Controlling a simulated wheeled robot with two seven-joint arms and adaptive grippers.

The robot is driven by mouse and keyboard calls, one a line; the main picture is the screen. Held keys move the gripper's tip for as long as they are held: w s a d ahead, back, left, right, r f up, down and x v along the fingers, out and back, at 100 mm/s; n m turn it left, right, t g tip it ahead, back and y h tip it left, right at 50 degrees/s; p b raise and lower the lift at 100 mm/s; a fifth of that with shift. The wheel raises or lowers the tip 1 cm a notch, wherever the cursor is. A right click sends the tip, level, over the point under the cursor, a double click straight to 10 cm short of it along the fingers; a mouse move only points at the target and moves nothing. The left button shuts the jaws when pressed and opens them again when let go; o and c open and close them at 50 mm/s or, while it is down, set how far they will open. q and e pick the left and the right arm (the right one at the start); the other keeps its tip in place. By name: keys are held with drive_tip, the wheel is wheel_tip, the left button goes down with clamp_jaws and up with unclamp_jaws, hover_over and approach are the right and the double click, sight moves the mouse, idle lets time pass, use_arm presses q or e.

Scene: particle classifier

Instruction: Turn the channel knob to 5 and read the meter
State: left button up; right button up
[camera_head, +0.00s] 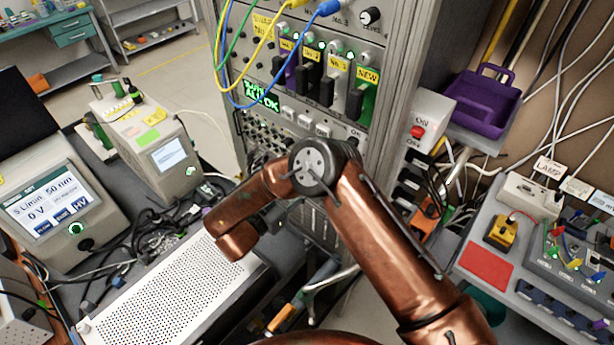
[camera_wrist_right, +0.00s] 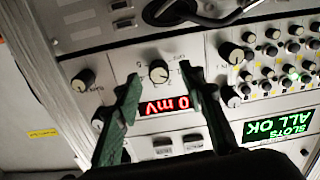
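The right wrist view faces a grey rack panel, turned upside down in the picture. A black knob with a pale face (camera_wrist_right: 158,71) has small marks around it; I cannot tell which number it points to. Beside it, a red lit meter (camera_wrist_right: 165,106) appears to read 0 mV, partly covered by a finger. My right gripper (camera_wrist_right: 160,78) has two green fingers spread apart on either side of the knob, with nothing between their tips; contact is unclear. In the head view my copper right arm covers part of the rack (camera_head: 377,135), and its gripper is hidden. My left gripper is in neither view.
Other black knobs (camera_wrist_right: 231,53) and a green ALL OK display (camera_wrist_right: 264,130) are near the fingers. In the head view, yellow and blue cables hang before the rack. A perforated metal case (camera_head: 180,290) stands left, a purple tray (camera_head: 483,103) right.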

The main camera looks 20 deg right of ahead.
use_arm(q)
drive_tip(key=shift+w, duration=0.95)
use_arm(e)
drive_tip(key=shift+x, duration=0.95)
drive_tip(key=shift+r, duration=0.1)
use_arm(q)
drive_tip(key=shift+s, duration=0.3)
use_arm(e)
drive_tip(key=shift+s, duration=0.1)
clamp_jaws()
